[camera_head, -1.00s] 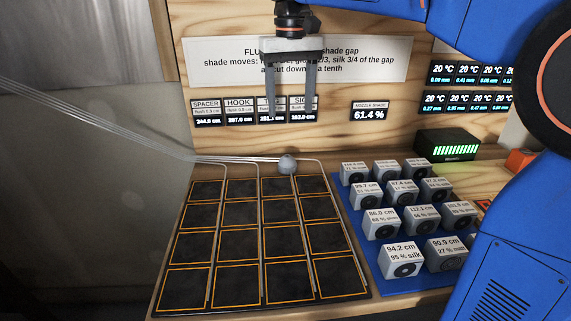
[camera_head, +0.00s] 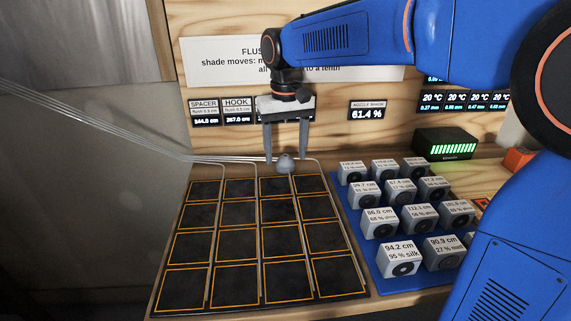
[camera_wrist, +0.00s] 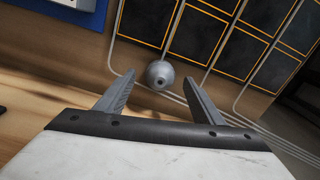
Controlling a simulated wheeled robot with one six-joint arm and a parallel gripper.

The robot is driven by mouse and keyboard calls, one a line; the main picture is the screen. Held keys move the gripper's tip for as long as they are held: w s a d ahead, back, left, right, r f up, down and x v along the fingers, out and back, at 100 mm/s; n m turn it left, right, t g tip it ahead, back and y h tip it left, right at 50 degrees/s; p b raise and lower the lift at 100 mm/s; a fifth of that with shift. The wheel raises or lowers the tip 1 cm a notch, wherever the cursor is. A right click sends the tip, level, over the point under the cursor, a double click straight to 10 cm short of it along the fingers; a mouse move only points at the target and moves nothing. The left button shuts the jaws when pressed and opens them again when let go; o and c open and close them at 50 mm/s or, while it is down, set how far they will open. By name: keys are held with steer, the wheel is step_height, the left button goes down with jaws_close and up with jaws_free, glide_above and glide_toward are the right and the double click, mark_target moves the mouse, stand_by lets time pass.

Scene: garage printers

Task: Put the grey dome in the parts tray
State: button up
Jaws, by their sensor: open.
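The grey dome (camera_head: 286,163) sits at the back edge of the dark grid of squares, close to the thin tubes there. It also shows in the wrist view (camera_wrist: 160,74), just beyond and between my fingertips. My gripper (camera_head: 286,156) is open and points down over the dome, its two fingers apart on either side of it in the head view. In the wrist view my gripper (camera_wrist: 160,84) is empty, with no visible contact on the dome. I cannot identify a labelled parts tray in these views.
The grid panel (camera_head: 258,304) has orange-outlined dark squares and thin tubes. To its right a blue mat (camera_head: 384,281) bears several labelled grey cubes. A black box with green bars (camera_head: 447,145) stands behind. The wooden wall carries a sign and displays (camera_head: 367,113).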

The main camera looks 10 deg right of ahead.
steer(key=shift+f, duration=1.15)
steer(key=c, duration=1.2)
